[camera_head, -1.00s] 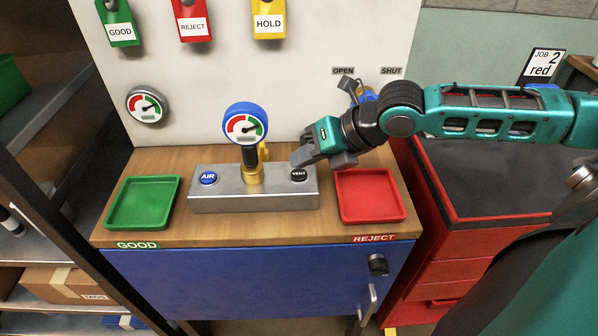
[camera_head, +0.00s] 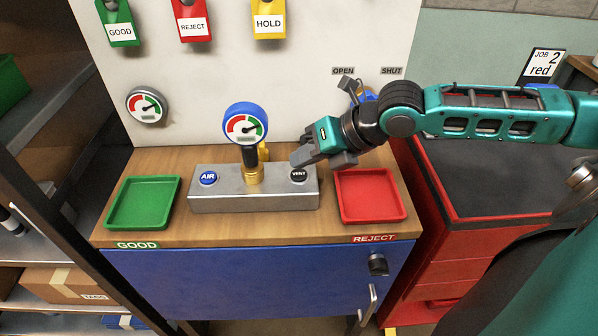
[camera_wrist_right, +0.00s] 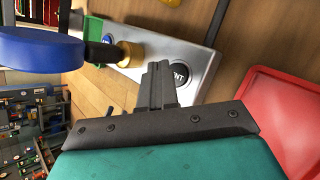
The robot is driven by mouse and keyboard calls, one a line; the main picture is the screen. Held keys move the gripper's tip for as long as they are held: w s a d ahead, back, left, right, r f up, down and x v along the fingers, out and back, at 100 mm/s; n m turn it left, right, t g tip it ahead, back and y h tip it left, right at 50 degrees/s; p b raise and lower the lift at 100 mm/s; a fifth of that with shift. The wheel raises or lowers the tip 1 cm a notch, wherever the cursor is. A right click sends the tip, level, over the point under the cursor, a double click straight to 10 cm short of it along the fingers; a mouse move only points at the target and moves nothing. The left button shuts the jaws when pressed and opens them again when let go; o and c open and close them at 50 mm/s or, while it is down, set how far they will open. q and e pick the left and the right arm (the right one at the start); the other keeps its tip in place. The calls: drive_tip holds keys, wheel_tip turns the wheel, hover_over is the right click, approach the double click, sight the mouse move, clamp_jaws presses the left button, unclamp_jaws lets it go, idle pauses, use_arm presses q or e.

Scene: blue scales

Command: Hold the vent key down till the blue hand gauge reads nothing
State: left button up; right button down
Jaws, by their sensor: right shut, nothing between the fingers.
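The blue hand gauge (camera_head: 245,122) stands upright on a brass fitting on the grey metal block (camera_head: 230,198). Its dial has red and green bands and a dark needle; the exact reading is too small to tell. The black vent key (camera_head: 299,174) is at the block's right end. My right gripper (camera_head: 298,159) is shut and empty, its tips just behind the vent key. In the right wrist view the shut fingers (camera_wrist_right: 158,82) partly cover the vent key (camera_wrist_right: 181,75); I cannot tell whether they touch it. My left gripper is not in view.
A blue AIR key (camera_head: 208,178) sits at the block's left end. A green tray (camera_head: 112,222) lies to the left and a red tray (camera_head: 345,217) to the right. A wall gauge (camera_head: 147,105) and hanging tags are on the white panel behind. A red cabinet (camera_head: 440,245) stands at the right.

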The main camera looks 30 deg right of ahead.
drive_tip(key=shift+f, duration=0.15)
drive_tip(key=shift+f, duration=0.3)
drive_tip(key=shift+f, duration=0.35)
idle(0.5)
drive_tip(key=shift+f, duration=0.1)
idle(1.3)
drive_tip(key=shift+r+p, duration=0.9)
drive_tip(key=shift+p, duration=0.4)
